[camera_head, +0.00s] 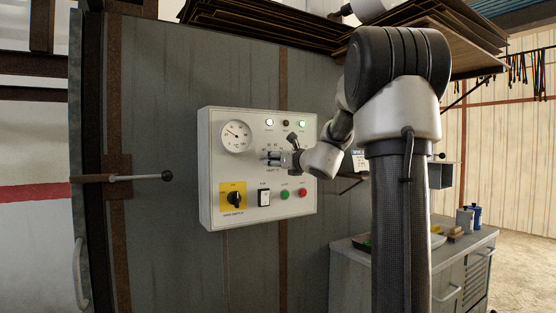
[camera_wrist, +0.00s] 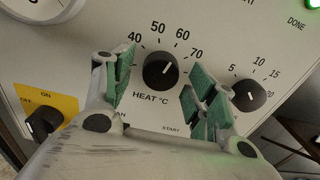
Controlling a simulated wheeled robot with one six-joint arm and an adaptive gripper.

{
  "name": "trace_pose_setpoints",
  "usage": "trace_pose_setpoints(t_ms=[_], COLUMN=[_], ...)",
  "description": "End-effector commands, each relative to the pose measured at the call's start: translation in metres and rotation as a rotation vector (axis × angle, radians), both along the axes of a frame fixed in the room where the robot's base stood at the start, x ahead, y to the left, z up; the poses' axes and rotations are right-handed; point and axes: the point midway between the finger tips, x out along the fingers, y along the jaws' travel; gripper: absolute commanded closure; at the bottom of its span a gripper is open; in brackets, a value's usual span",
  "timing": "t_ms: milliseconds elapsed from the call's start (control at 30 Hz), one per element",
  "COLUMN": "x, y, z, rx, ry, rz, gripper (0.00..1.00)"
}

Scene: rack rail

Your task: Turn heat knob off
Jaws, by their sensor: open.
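The heat knob (camera_wrist: 161,70) is black and round, with a white pointer line toward the upper right, between the 60 and 70 marks. HEAT °C is printed below it. My gripper (camera_wrist: 158,80) is open in the wrist view, one green-padded finger to the knob's left and one to its right. Neither finger clearly touches the knob.
A second black knob (camera_wrist: 250,95) with a 5–20 scale sits close to the right finger. The main switch (camera_head: 235,199) on its yellow plate is at the panel's lower left. A gauge (camera_head: 236,136), a rocker switch (camera_head: 264,197) and green and red buttons (camera_head: 284,194) share the panel.

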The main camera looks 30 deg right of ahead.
Motion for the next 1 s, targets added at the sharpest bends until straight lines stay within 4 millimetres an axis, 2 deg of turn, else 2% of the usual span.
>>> trace_pose_setpoints(t_ms=[67, 300, 667, 1000], x=[-0.0002, -0.0004, -0.0005, -0.0005], y=[0.0, 0.0, 0.0, -0.0004], z=[0.0, -0.0001, -0.0003, -0.0005], rx=[0.0, -0.001, -0.046, -0.279], ry=[0.0, 0.0, -0.001, -0.009], rz=[0.0, 0.0, 0.0, 0.001], gripper=[0.46, 0.89, 0.89, 0.89])
